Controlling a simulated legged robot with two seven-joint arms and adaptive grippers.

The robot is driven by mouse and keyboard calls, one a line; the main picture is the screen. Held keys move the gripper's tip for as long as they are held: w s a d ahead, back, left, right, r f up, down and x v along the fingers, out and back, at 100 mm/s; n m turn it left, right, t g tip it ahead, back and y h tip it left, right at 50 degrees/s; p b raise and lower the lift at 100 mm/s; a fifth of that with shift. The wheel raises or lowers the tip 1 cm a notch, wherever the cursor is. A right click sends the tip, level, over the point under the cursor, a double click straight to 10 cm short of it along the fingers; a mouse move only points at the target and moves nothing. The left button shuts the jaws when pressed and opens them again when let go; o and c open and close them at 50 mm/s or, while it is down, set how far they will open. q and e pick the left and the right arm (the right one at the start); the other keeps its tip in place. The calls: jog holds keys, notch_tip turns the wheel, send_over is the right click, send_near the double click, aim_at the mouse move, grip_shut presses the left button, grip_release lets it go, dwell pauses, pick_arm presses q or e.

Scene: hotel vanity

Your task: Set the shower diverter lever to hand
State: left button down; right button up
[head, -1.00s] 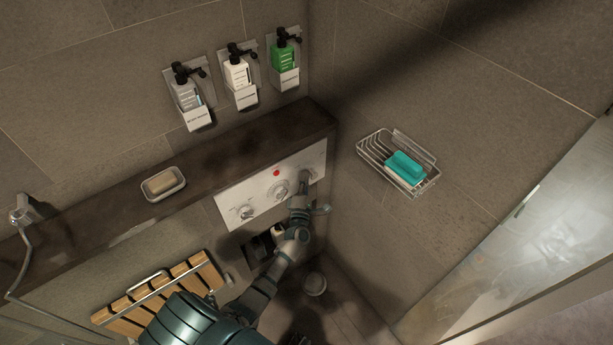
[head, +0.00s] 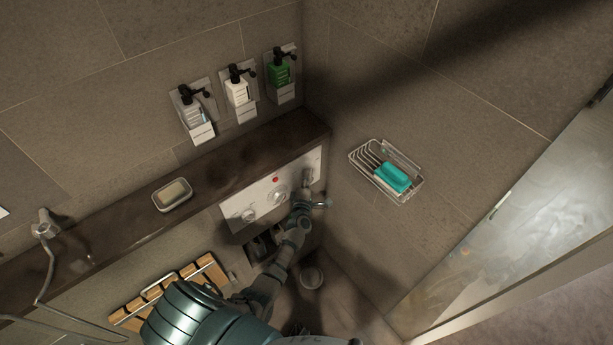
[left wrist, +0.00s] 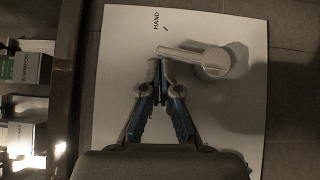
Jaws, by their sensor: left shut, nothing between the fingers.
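The diverter lever (left wrist: 183,54) is a pale bar on a round knob (left wrist: 215,62) on a white control plate. In the left wrist view, the bar points left from the knob, its tip just below a small tick mark and the word HAND (left wrist: 156,20). My left gripper (left wrist: 160,64) is shut and empty, its fingertips just below the lever's free end; I cannot tell whether they touch it. In the head view, my left gripper (head: 304,194) is at the right end of the control plate (head: 262,201), partly hiding the lever there. My right gripper is not in view.
A dark ledge (head: 110,233) runs above the plate, with a soap dish (head: 172,194) on it. Several dispensers hang above. A wire basket (head: 365,157) with a teal item (head: 392,177) is on the right wall. A slatted wooden seat (head: 130,312) lies lower left.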

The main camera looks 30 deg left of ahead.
pick_arm(q)
jog(key=w, duration=0.1)
jog(key=w+d+b, duration=0.1)
jog(key=shift+w+d+r, duration=0.15)
jog(key=shift+w+d, duration=0.15)
jog(key=shift+w, duration=0.05)
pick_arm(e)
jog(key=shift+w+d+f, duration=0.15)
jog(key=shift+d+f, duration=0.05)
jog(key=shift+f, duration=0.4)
pick_arm(q)
jog(key=shift+a, duration=0.15)
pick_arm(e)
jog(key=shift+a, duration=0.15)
pick_arm(q)
jog(key=shift+d+r, duration=0.1)
jog(key=shift+d, duration=0.15)
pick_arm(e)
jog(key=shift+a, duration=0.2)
